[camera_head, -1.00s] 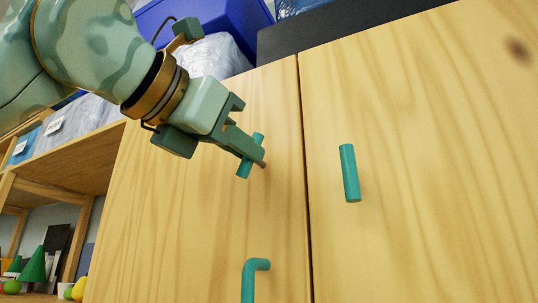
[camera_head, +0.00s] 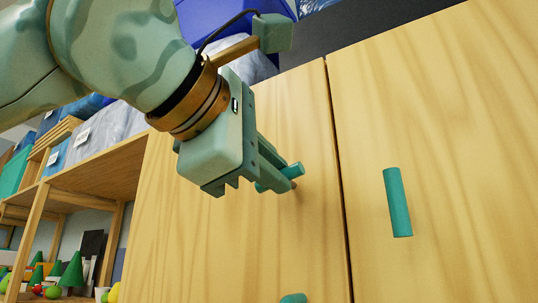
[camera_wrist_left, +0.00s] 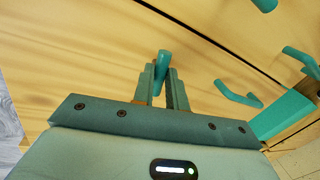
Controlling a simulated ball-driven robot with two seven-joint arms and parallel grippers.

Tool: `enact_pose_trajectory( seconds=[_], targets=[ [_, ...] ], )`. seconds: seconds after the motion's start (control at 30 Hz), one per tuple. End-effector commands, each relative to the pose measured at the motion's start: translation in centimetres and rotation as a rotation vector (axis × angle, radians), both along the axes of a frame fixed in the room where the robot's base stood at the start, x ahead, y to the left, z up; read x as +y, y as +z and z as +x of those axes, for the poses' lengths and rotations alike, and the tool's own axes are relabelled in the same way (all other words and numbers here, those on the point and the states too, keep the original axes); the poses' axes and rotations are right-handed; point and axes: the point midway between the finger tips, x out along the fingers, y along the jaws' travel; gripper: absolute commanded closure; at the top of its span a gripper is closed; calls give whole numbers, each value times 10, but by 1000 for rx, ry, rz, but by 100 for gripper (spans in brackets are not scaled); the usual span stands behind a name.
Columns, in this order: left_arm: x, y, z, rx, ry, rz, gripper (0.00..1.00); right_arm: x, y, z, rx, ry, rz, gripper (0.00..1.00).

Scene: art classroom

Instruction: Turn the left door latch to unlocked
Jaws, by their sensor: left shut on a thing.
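The left door latch (camera_head: 295,170) is a short teal bar on the left wooden door (camera_head: 240,255), near its right edge. It lies close to level, its right end slightly higher. My left gripper (camera_head: 276,174) is shut on it; its fingers hide the bar's middle. In the left wrist view the latch (camera_wrist_left: 162,62) stands up between the two fingertips (camera_wrist_left: 160,85). My right gripper is in neither view.
The right door (camera_head: 450,130) has a teal bar (camera_head: 397,202), nearly upright. Another teal handle (camera_head: 293,298) shows at the bottom edge. Open shelves (camera_head: 95,180) stand at left. A blue bin (camera_head: 215,15) sits on top.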

Motion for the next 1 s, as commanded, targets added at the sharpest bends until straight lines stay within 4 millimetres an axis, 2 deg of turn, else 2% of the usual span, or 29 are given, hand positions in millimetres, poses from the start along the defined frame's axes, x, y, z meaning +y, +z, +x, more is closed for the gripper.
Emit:
enact_pose_trajectory(
  seconds=[0.4,1.0],
  targets=[
    [-1,0,-1,-115,0,170,100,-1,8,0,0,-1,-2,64],
    [-1,-2,0,-133,0,200,100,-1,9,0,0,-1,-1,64]
  ],
)
